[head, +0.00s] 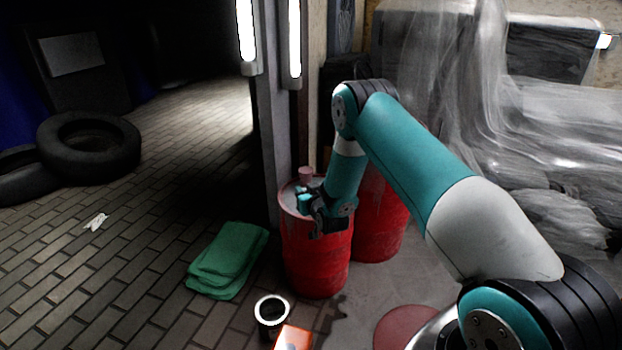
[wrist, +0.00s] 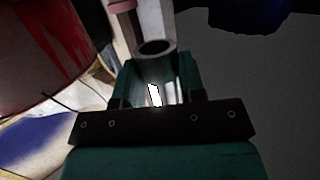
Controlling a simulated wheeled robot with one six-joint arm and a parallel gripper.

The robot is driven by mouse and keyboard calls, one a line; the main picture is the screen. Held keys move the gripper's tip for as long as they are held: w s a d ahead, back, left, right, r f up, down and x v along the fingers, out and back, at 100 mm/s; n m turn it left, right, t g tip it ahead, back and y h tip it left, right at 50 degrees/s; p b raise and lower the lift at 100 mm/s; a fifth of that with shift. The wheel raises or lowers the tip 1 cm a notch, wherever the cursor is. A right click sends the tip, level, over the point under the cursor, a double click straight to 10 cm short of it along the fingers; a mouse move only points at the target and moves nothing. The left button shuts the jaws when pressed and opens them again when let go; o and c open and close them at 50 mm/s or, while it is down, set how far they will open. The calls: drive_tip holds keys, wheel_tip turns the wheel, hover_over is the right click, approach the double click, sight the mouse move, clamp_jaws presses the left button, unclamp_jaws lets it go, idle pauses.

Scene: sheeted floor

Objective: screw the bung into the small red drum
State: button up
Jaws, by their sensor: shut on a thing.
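Two red drums stand close together on the floor: a front drum (head: 316,262) and one behind it to the right (head: 380,222). I cannot tell by size which one is the small drum. My gripper (head: 311,207) is at the front drum's top in the head view, with the wrist hiding part of the lid. In the wrist view my gripper (wrist: 158,88) is shut on a grey, round, hollow-topped piece, seemingly the bung (wrist: 156,47). A red drum side (wrist: 40,50) shows at the left there. The drum's threaded opening is not visible.
A pinkish cylinder (head: 306,174) stands at the front drum's back edge. A pillar (head: 273,110) rises behind. A green cloth (head: 228,260), a white-rimmed dark can (head: 271,310) and an orange box (head: 293,338) lie in front. Paved floor at left is mostly clear.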

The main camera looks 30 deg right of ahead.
drive_tip(key=w+d, duration=0.1)
drive_tip(key=w+d+r, duration=0.1)
drive_tip(key=w+d, duration=0.1)
drive_tip(key=shift+w+d+r, duration=0.1)
drive_tip(key=shift+d+r, duration=0.15)
wheel_tip(320, 180, down, 6)
drive_tip(key=b, duration=0.4)
drive_tip(key=shift+r+b, duration=0.1)
drive_tip(key=shift+b, duration=0.3)
drive_tip(key=shift+f+b, duration=0.95)
drive_tip(key=shift+f, duration=0.2)
idle(0.9)
drive_tip(key=o, duration=1)
